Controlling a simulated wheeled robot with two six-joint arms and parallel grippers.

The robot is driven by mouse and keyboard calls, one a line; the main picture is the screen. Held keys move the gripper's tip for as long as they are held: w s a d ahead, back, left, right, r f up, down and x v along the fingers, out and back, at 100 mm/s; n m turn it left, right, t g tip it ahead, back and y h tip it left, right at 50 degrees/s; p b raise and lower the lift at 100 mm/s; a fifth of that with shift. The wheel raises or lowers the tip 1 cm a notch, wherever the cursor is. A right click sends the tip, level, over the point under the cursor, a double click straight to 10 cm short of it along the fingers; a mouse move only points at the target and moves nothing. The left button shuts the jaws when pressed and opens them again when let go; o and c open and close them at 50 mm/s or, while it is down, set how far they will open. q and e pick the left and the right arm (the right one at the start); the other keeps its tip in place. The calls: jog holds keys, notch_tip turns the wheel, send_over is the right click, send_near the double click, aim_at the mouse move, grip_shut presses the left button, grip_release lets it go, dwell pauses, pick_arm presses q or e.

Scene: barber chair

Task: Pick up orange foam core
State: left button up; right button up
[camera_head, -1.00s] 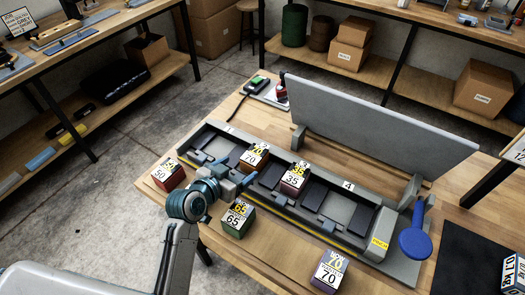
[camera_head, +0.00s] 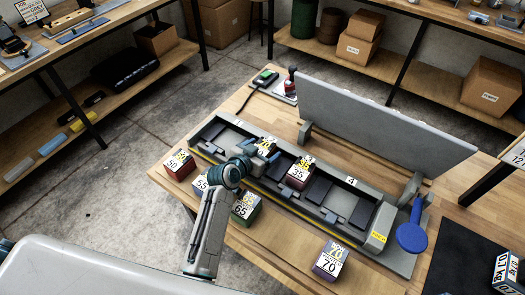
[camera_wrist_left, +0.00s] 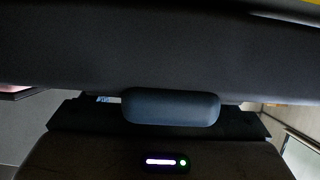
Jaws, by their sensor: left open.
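The orange foam core, a small block with a yellow-and-white label reading 70 (camera_head: 267,143), sits in the long grey tray fixture (camera_head: 222,137), in a compartment toward its left. My left gripper (camera_head: 262,153) is open, right at this block, and partly hides it. I cannot tell whether the fingers touch it. In the left wrist view a dark surface fills the upper part, close to the camera, and the block cannot be made out. My right gripper is not in view.
A block marked 35 (camera_head: 299,172) sits in the tray. Blocks marked 50 (camera_head: 179,164), 65 (camera_head: 245,208) and 70 (camera_head: 330,261) stand on the wooden bench along the front. A grey raised lid (camera_head: 385,110) stands behind; a blue paddle (camera_head: 411,236) is at right.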

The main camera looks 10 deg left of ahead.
pick_arm(q)
jog(key=shift+c, duration=0.2)
jog(key=c, duration=1.1)
jog(key=shift+o, duration=0.2)
